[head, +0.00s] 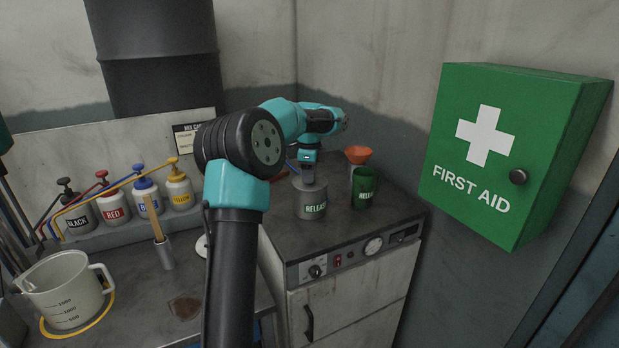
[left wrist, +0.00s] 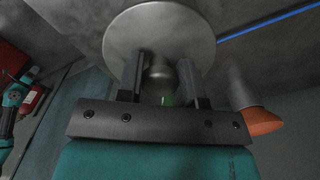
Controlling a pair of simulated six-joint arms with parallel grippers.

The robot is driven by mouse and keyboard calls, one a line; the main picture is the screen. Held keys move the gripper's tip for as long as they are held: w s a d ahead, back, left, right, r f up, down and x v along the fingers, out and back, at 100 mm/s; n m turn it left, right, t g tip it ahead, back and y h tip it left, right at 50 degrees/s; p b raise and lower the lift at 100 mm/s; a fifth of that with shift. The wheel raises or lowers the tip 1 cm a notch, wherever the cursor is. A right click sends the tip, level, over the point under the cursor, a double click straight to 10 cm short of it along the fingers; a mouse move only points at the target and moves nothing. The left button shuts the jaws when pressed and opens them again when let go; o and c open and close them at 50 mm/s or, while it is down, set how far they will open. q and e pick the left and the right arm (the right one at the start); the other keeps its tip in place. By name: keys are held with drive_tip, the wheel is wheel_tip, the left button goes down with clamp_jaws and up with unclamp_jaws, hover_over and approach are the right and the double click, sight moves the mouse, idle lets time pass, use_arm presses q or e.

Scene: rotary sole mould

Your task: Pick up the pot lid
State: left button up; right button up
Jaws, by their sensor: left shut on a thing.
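The grey pot (head: 312,207) with the RELEASE label stands upright on top of the cabinet. My left gripper (head: 308,176) reaches down over the pot from above. In the left wrist view, my left gripper (left wrist: 160,72) has its two fingers closed on the knob of the round grey pot lid (left wrist: 158,22). The lid's disc lies just beyond the fingertips. I cannot tell whether the lid still rests on the pot's rim. My right gripper is not in view.
The first aid box (head: 500,150) hangs on the right wall. Colour bottles (head: 146,195) and a measuring jug (head: 65,290) are at the left.

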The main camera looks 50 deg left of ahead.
use_arm(q)
drive_tip(key=shift+r, duration=1.65)
drive_tip(key=s+d+r, duration=0.1)
drive_tip(key=s+d, duration=0.9)
drive_tip(key=d, duration=0.2)
drive_tip(key=shift+s+r, duration=0.2)
drive_tip(key=shift+s, duration=0.1)
